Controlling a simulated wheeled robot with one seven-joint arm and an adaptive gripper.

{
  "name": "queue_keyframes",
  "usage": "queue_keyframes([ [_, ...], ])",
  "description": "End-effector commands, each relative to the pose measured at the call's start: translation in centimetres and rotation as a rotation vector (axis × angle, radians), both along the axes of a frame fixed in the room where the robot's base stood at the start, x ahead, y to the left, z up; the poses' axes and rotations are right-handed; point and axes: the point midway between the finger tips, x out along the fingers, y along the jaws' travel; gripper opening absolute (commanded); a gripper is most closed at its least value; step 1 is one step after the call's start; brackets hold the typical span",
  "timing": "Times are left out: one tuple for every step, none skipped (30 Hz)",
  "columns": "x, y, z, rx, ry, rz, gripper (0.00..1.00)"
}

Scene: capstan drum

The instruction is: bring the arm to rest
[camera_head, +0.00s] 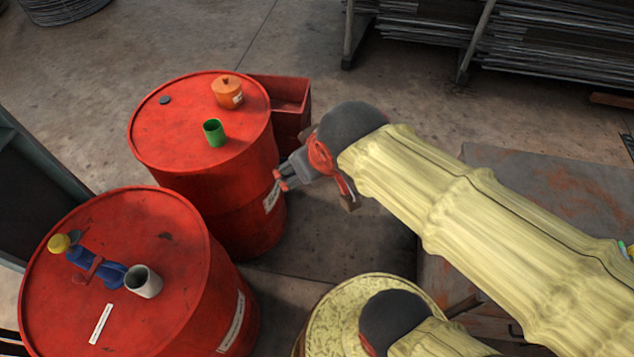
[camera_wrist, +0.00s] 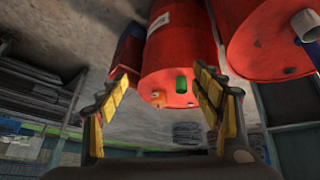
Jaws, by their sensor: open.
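My gripper (camera_head: 281,180) is in the air beside the right side of the far red drum (camera_head: 190,177), with nothing between its fingers. In the wrist view my gripper (camera_wrist: 163,90) shows two yellow-padded fingers spread wide, with the far drum (camera_wrist: 180,62) beyond them. My arm (camera_head: 440,195), in a pale yellow sleeve, reaches in from the lower right. I cannot tell how close the fingertips are to the drum's wall.
A green cup (camera_head: 214,133), an orange lidded pot (camera_head: 227,92) and a dark disc (camera_head: 164,100) are on the far drum. The near red drum (camera_head: 170,290) bears a blue item (camera_head: 95,268) and a grey cup (camera_head: 143,281). A red bin (camera_head: 290,92) stands behind. A yellow drum (camera_head: 330,325) is at front.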

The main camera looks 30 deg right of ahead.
Motion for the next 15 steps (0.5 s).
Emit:
queue_keyframes([
  [-1.8,0.0,0.5,0.025,0.016,-0.023,0.66],
  [-2.8,0.0,0.7,0.038,0.03,-0.032,0.66],
  [-3.8,0.2,0.9,0.053,0.044,-0.042,0.66],
  [-4.5,0.3,0.9,0.062,0.055,-0.046,0.66],
  [-5.0,0.4,1.0,0.07,0.063,-0.051,0.66],
  [-5.5,0.5,1.0,0.077,0.07,-0.054,0.66],
  [-5.7,0.5,1.0,0.08,0.076,-0.056,0.66],
  [-5.9,0.5,1.0,0.083,0.079,-0.056,0.66],
  [-5.9,0.6,1.0,0.084,0.081,-0.057,0.66],
  [-6.0,0.6,1.0,0.084,0.081,-0.057,0.66],
  [-6.0,0.6,1.0,0.084,0.081,-0.056,0.66],
  [-5.9,0.6,1.0,0.084,0.081,-0.056,0.66],
  [-5.9,0.6,1.0,0.084,0.081,-0.056,0.66],
  [-5.9,0.6,1.0,0.083,0.081,-0.057,0.66],
  [-5.9,0.6,1.0,0.082,0.081,-0.056,0.66],
])
